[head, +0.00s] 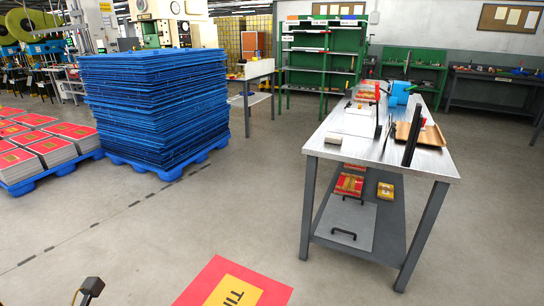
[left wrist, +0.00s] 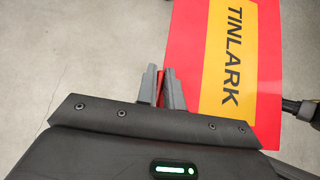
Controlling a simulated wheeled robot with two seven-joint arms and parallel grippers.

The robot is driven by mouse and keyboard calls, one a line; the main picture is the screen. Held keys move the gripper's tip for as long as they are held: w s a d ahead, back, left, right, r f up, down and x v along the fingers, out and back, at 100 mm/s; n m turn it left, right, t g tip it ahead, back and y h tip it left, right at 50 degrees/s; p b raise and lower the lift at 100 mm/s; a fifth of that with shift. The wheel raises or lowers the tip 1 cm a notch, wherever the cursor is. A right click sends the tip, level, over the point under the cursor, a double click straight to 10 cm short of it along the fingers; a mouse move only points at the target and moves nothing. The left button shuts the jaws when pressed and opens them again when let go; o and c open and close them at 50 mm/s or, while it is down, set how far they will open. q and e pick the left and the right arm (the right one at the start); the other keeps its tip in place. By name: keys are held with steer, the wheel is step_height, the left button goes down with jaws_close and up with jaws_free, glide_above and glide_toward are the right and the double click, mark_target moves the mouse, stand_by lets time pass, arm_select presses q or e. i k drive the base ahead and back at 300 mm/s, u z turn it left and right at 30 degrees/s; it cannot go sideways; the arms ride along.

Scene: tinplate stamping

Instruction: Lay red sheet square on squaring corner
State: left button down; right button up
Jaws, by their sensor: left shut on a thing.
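A red sheet (head: 280,290) with a yellow panel and dark lettering shows at the bottom edge of the head view, well short of the steel table. In the left wrist view the sheet (left wrist: 188,60) reads TINLARK, and my left gripper (left wrist: 161,78) is shut on its near edge. A dark jointed part (left wrist: 300,107), apparently my right gripper, is at the sheet's right edge; its jaws cannot be made out. On the steel table (head: 440,165) stand a dark upright piece (head: 412,136) and a thin red-topped post (head: 377,110); I cannot tell which is the squaring corner.
A wooden tray (head: 432,142) and a blue device (head: 401,93) sit on the table. Its lower shelf (head: 345,222) holds red and yellow items. A tall blue stack (head: 155,105) and red-topped sheet stacks (head: 60,150) stand left. Open floor lies between.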

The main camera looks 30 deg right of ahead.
mark_target(352, 124)
steer(key=z, duration=2)
steer(key=i, duration=0.65)
